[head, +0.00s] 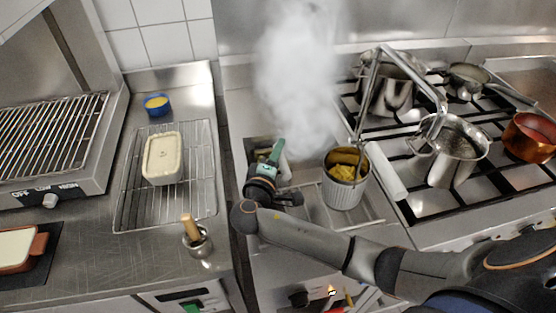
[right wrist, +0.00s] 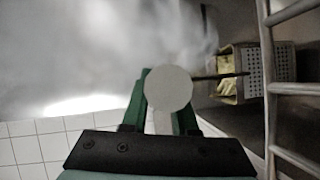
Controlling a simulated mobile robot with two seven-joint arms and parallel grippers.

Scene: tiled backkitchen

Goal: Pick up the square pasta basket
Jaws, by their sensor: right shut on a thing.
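My right gripper (head: 276,152) has green fingers and reaches in over the cooker well, at the lower edge of the steam. In the right wrist view its fingers are shut on a pale handle (right wrist: 168,88) with a round end. A thin dark rod runs from there towards a perforated metal basket (right wrist: 270,70) with yellow pasta (right wrist: 229,75); whether they are joined I cannot tell. In the head view a light metal basket (head: 345,192) with yellow pasta stands right of the gripper. Steam hides part of the area around the gripper. My left gripper is not in view.
Steam (head: 298,75) rises behind the gripper. A tall bent pipe (head: 365,110) stands by the basket. Pots, including a steel pot (head: 448,160) and a copper pan (head: 530,135), sit on the stove at right. A rack (head: 135,205) with a pale dish (head: 162,160) lies left.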

